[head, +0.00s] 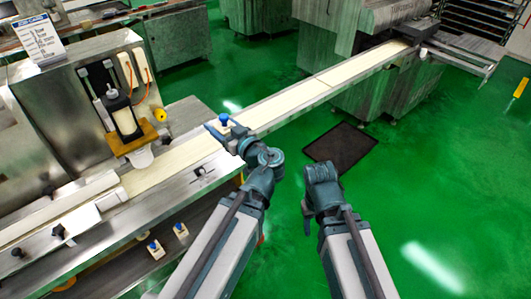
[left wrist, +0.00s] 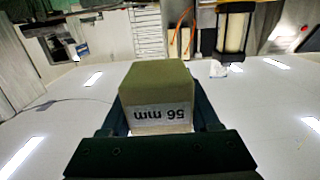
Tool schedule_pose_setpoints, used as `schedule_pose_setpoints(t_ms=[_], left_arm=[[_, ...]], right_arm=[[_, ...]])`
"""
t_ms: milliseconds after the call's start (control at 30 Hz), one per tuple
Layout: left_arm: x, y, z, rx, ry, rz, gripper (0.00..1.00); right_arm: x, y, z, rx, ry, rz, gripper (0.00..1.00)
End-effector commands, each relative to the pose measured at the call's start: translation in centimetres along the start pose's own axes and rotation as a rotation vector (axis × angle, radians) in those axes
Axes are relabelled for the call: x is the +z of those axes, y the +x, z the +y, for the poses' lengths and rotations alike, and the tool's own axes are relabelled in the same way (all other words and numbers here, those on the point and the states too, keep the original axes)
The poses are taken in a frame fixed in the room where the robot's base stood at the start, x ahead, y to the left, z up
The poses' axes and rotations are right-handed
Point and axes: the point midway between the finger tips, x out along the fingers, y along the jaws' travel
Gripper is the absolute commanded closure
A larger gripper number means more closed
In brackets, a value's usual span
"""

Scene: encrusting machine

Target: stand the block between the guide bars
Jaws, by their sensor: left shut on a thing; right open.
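My left gripper (head: 222,131) is at the near edge of the belt, right of the nozzle machine. In the left wrist view it is shut on an olive block (left wrist: 157,84), between its two dark fingers. The block's near face has a white label reading "56 mm" upside down. In the head view the block is hard to make out; a small white piece with a blue top (head: 224,120) shows at the fingers. Pale bars (head: 95,186) lie along the belt at the left; I cannot tell which are the guide bars. My right gripper (head: 307,215) is open and empty over the floor.
A long conveyor (head: 320,85) runs to the machine at the back. Two blue-topped white pieces (head: 154,248) sit below the belt. A dark mat (head: 341,147) lies on open green floor.

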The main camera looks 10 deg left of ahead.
Motion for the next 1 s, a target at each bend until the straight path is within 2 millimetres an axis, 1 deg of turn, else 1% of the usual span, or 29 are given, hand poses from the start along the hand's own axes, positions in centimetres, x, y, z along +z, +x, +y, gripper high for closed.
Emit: schedule_pose_setpoints(t_ms=[167, 267, 367, 467, 567, 600, 800, 900, 1000], left_arm=[[0.8, 0.1, 0.1, 0.000, 0.000, 0.000, 0.98], [2.0, 0.1, 0.2, 0.000, 0.000, 0.000, 0.98], [4.0, 0.3, 0.4, 0.000, 0.000, 0.000, 0.98], [6.6, 0.5, 0.7, 0.000, 0.000, 0.000, 0.98], [9.6, 0.7, 1.1, -0.001, 0.000, 0.000, 0.98], [10.9, 0.8, 1.3, -0.001, 0.000, 0.000, 0.98], [17.2, 1.2, 2.0, -0.002, 0.000, 0.000, 0.98], [19.6, 1.4, 2.4, -0.002, 0.000, 0.000, 0.98], [20.9, 1.5, 2.5, -0.003, 0.000, 0.000, 0.98]], right_arm=[[-0.1, 0.8, -0.1, 0.000, 0.000, 0.000, 0.50], [-0.1, 2.0, -0.2, 0.000, 0.000, 0.000, 0.50], [-0.2, 4.0, -0.4, 0.000, 0.000, 0.000, 0.50], [-0.4, 6.6, -0.6, 0.000, 0.000, 0.000, 0.50], [-0.6, 9.6, -0.9, 0.000, 0.000, 0.000, 0.50], [-0.7, 10.8, -1.0, 0.000, -0.001, 0.000, 0.50], [-1.0, 17.1, -1.6, 0.000, -0.001, 0.000, 0.50], [-1.1, 19.5, -1.9, 0.000, -0.001, 0.000, 0.50], [-1.2, 20.8, -2.0, 0.000, -0.001, 0.000, 0.50]])
